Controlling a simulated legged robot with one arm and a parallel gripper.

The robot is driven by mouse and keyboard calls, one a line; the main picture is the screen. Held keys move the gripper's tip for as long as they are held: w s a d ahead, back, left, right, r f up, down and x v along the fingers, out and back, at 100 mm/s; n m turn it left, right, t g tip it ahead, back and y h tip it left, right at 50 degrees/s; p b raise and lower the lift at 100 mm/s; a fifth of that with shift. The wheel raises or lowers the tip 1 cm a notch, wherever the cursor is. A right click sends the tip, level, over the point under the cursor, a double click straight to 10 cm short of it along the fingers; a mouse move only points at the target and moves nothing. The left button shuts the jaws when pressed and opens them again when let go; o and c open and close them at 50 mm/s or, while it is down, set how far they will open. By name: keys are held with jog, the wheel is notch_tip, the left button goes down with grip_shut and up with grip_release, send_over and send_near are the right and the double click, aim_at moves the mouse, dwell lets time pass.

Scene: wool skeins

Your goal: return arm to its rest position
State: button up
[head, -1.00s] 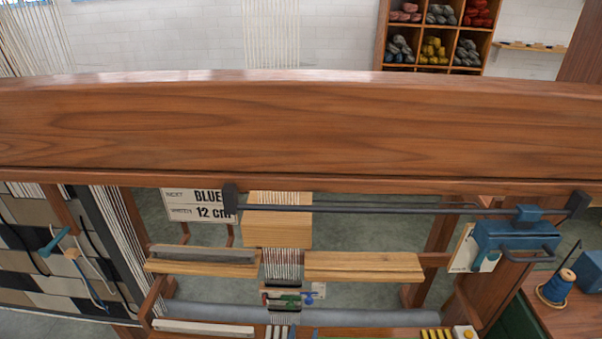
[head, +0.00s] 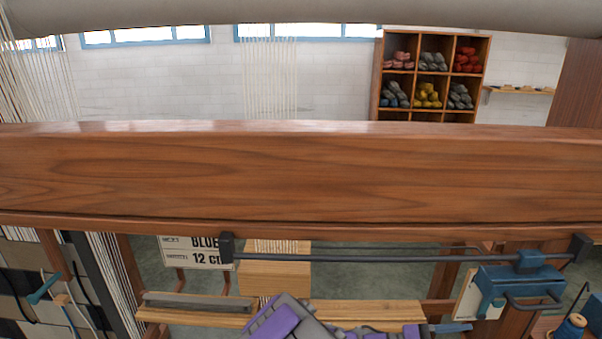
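My arm, purple and grey, shows at the bottom edge of the head view, in front of the loom's pale wooden boards (head: 370,312). Its end, my gripper (head: 440,328), points to the right, low in the picture. A narrow blue tip shows there. I cannot tell whether the fingers are apart or closed, or whether the blue tip is a finger or something held. The lower part of the arm is cut off by the frame.
A thick wooden loom beam (head: 300,175) crosses the whole view. Below it run a dark rail (head: 400,258) and a blue carriage (head: 520,285). A sign (head: 195,251) reads BLUE, 12 cm. A skein shelf (head: 378,75) stands behind.

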jog(key=s+m+g+y, duration=0.5)
jog(key=s+m+y, duration=0.45)
jog(key=s, duration=0.65)
jog(key=s+a+t+y, duration=0.3)
jog(key=a+y, duration=0.2)
jog(key=a, duration=0.3)
jog(key=s+a+t+y, duration=0.3)
jog(key=a+y, duration=0.3)
jog(key=a, duration=0.2)
jog(key=shift+s+a, duration=0.25)
jog(key=shift+a, duration=0.15)
jog(key=shift+c, duration=0.4)
